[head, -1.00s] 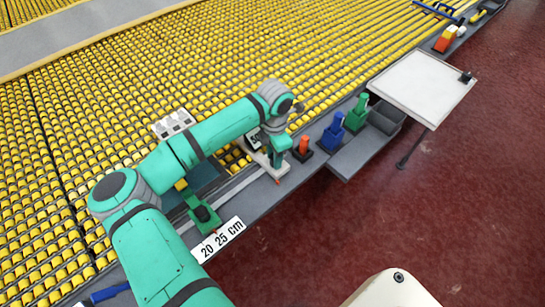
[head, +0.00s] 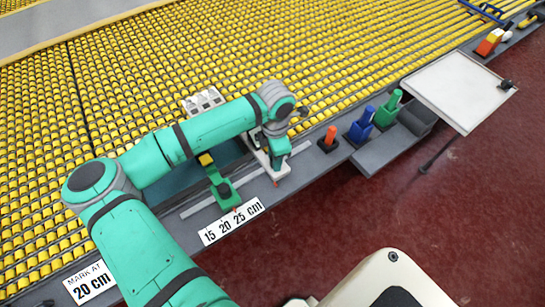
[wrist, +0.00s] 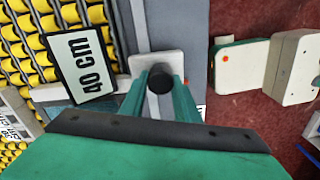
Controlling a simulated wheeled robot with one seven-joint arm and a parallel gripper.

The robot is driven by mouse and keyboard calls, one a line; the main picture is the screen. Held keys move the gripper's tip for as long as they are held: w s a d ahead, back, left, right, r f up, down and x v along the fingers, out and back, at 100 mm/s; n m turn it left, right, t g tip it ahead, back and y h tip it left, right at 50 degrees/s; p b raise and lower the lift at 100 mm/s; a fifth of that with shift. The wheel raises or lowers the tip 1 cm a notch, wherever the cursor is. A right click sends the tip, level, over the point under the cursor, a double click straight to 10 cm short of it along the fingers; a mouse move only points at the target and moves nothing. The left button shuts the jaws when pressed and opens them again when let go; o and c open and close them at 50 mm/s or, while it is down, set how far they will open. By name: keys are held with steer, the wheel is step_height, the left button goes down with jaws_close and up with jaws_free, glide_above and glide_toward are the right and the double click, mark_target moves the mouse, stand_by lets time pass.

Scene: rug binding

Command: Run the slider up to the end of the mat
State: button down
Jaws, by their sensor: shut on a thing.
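The slider is a white plate (head: 262,160) with a red pointer, standing on the grey rail along the table edge. In the wrist view its white plate (wrist: 143,64) and round black knob (wrist: 160,79) show. My gripper (head: 279,150) is shut on the knob; the two green fingers (wrist: 161,85) stand either side of it. The dark teal mat (head: 190,184) lies left of the slider, partly hidden by my arm. Where the mat ends is not clear.
An orange-red post (head: 330,136), a blue piece (head: 361,125) and a green piece (head: 388,108) stand right of the slider. A 15-20-25 cm label (head: 231,220) lies at the edge. A 40 cm sign (wrist: 82,62) is beside the slider. Yellow rollers (head: 330,60) fill the table.

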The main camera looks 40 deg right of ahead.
steer(key=c, duration=1.4)
jaws_free()
steer(key=shift+o, duration=0.2)
steer(key=shift+r, duration=0.1)
step_height(320, 180, up, 11)
steer(key=shift+f, duration=0.2)
